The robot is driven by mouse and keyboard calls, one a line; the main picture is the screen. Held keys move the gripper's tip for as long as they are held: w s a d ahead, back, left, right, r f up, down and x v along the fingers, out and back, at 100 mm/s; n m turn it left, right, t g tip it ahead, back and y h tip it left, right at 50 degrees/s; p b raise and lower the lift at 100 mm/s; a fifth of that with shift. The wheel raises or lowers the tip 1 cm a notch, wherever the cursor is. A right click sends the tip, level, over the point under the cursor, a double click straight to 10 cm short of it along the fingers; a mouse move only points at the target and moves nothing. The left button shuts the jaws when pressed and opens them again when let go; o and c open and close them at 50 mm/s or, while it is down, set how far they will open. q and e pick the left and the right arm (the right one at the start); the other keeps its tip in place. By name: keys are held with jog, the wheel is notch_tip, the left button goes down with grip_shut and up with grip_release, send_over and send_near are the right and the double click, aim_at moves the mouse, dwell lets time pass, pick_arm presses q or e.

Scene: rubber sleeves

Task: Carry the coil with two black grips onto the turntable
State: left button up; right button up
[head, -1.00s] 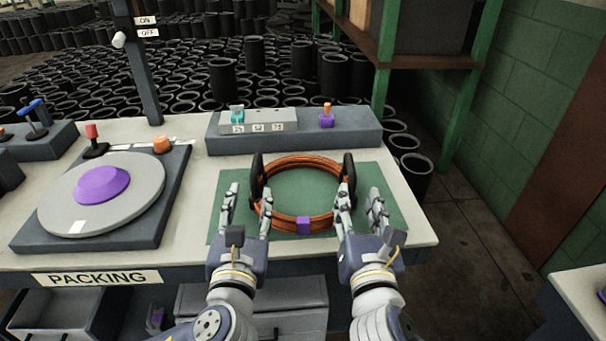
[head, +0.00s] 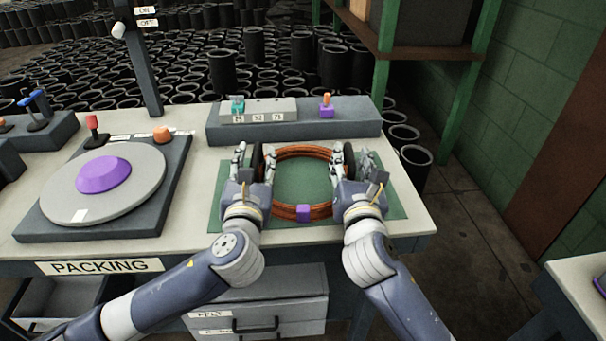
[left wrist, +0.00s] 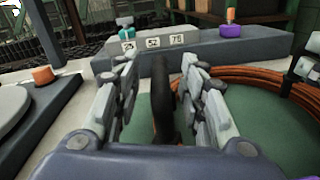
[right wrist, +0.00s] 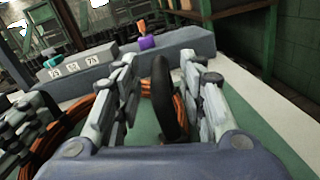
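The orange coil (head: 304,151) lies on the green mat (head: 230,217), with a purple block (head: 303,212) at its front. Its left black grip (left wrist: 162,100) stands upright between the spread fingers of my left gripper (head: 255,152). Its right black grip (right wrist: 164,98) stands between the spread fingers of my right gripper (head: 350,157). Both grippers look open, with gaps beside the grips in the wrist views. The turntable (head: 140,193) is at the left, a grey disc with a raised purple centre (head: 103,174). Nothing else lies on it except a white patch.
Behind the mat is a grey ledge (head: 360,122) with a numbered box (head: 258,110) and a purple-based orange knob (head: 326,107). A red-topped lever (head: 93,128) and an orange button (head: 162,134) stand behind the turntable. Bare table lies between turntable and mat.

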pick_arm(q)
jog(key=shift+w, duration=0.5)
pick_arm(e)
jog(key=shift+w, duration=0.5)
pick_arm(q)
jog(key=c, duration=0.8)
pick_arm(e)
jog(key=c, duration=0.8)
pick_arm(q)
grip_shut()
pick_arm(e)
grip_shut()
jog(key=shift+d, duration=0.1)
pick_arm(q)
jog(key=shift+d+r, duration=0.1)
jog(key=shift+r, duration=0.05)
pick_arm(e)
jog(key=shift+r, duration=0.2)
